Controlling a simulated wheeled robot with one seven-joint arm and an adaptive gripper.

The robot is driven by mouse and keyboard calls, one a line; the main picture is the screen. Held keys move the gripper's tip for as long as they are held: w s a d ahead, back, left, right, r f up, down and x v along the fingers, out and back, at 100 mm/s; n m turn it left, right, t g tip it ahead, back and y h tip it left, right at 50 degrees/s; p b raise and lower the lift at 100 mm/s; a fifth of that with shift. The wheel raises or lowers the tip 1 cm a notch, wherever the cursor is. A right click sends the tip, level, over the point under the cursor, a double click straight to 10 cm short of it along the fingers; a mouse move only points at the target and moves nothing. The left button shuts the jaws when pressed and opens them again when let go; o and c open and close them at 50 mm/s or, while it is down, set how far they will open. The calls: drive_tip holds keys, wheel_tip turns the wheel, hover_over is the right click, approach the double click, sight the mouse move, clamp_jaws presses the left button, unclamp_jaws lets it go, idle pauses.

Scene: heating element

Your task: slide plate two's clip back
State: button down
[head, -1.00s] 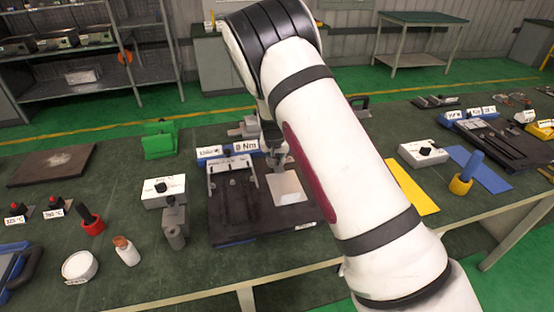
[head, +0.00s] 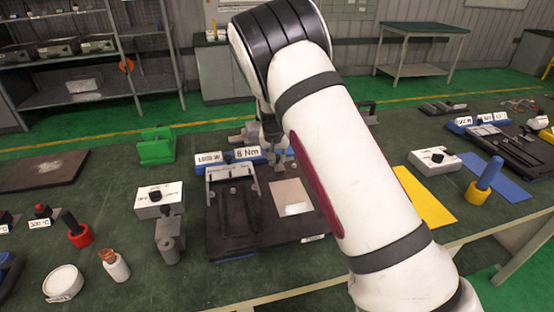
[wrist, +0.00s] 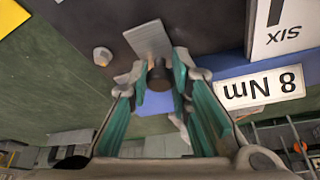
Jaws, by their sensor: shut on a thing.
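A dark fixture (head: 225,240) stands on the green bench under my arm, with a pale square plate (head: 292,197) on its right half. My gripper (head: 277,160) is at the fixture's back edge, behind the pale plate, partly hidden by my arm. In the wrist view my gripper (wrist: 160,72) has its fingertips closed on a small dark round knob (wrist: 158,76). A grey metal tab (wrist: 149,40) extends from the knob over the dark surface; I take this to be the clip. Which plate is number two cannot be read.
A blue block with an "8 Nm" label (wrist: 262,88) is close beside my fingers. A hex bolt (wrist: 102,56) stands out on the other side. A white box (head: 160,199) is left of the fixture, a yellow sheet (head: 423,197) right.

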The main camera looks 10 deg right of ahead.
drive_tip(key=shift+w+r, duration=0.1)
drive_tip(key=shift+w, duration=0.1)
drive_tip(key=c, duration=1.5)
unclamp_jaws()
drive_tip(key=v, duration=1.1)
drive_tip(key=shift+s+r, duration=0.3)
drive_tip(key=shift+r, duration=0.05)
